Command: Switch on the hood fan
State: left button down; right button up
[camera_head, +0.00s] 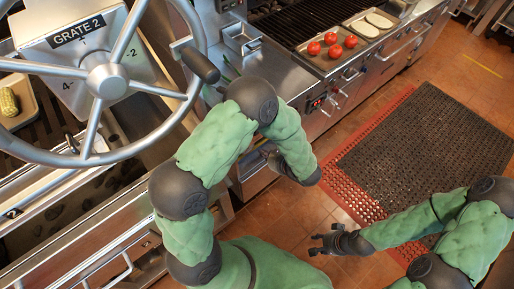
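No hood fan or clearly marked fan switch is visible in the head view. The grill front (335,95) carries several knobs and a small red-lit display (316,104). My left arm bends over the middle, and the dark end of it, my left gripper (284,168), points down beside the grill cabinet. Its fingers are too hidden to read. My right gripper (318,244) is at the lower right above the tiled floor, with its dark fingers apart and nothing between them.
A large metal handwheel (106,80) stands at upper left, by a "GRATE 2" sign (79,30). Tomatoes (330,38) sit on a tray by the grill grate (300,20). A black mat (425,145) with red edging lies on the floor. Open floor (465,75) shows at right.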

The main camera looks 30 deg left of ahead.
pick_arm(q)
jog(key=shift+p+v, duration=0.4)
jog(key=shift+v, duration=1.95)
jog(key=shift+f, duration=0.1)
jog(key=f+b, duration=0.1)
jog(key=d+f+y, duration=0.1)
jog(key=f+y+b, duration=0.1)
jog(key=shift+s+d+f+t+b, duration=0.25)
jog(key=shift+t+b, duration=0.1)
jog(key=shift+t, duration=0.05)
jog(key=r+b+x, duration=0.1)
jog(key=b+x, duration=0.3)
jog(key=x, duration=0.9)
jog(key=shift+w+a, duration=0.2)
jog(key=shift+a, duration=0.4)
